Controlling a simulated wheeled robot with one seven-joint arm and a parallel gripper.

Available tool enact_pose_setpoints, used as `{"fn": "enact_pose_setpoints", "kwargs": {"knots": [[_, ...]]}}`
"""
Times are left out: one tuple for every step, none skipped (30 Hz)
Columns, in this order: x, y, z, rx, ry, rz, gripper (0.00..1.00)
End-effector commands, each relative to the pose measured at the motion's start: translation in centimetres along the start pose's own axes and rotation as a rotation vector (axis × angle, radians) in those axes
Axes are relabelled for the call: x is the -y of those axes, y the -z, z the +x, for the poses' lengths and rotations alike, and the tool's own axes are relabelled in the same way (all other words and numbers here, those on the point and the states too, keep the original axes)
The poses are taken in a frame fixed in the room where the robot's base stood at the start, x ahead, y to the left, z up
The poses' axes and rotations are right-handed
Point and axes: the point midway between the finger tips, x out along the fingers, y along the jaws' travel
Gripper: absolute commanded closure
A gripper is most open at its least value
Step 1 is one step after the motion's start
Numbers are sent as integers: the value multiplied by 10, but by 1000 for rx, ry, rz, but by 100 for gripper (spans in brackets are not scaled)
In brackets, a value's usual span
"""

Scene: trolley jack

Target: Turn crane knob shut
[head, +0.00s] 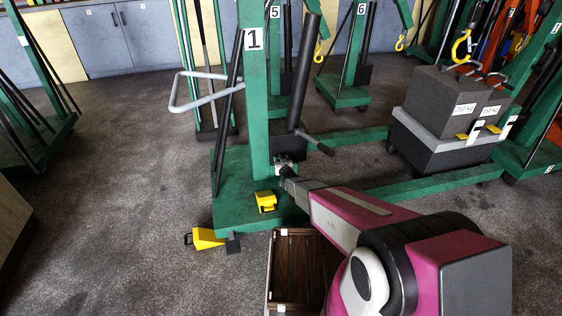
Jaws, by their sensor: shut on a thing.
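The green crane (256,95) marked 1 stands in the middle of the head view, its post rising from a green base plate. My gripper (284,166) is at the lower right of the post, low above the base. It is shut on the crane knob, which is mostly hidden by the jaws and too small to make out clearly. How far the knob is turned cannot be told.
A black cylinder (304,72) with a lever (315,142) rises just right of my gripper. Yellow pieces (266,201) (207,238) lie at the base. A brown slatted box (300,268) is in front. Dark weights (455,102) stand right.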

Motion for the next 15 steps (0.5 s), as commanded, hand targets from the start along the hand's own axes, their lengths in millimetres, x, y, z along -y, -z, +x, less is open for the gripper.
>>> {"fn": "enact_pose_setpoints", "kwargs": {"knots": [[0,-1,0,2,0,6,71],[0,-1,0,2,0,7,71],[0,-1,0,2,0,8,71],[0,-1,0,2,0,9,71],[0,-1,0,2,0,9,71],[0,-1,-1,2,0,10,71],[0,-1,-1,2,0,10,71],[0,-1,-1,2,0,10,71],[0,-1,-1,2,0,10,71],[0,-1,-1,2,0,10,71],[0,-1,-1,2,0,10,71],[0,-1,-1,2,0,10,71],[0,-1,-1,2,0,10,38],[0,-1,-1,2,0,9,28],[0,-1,0,2,0,9,22]]}}
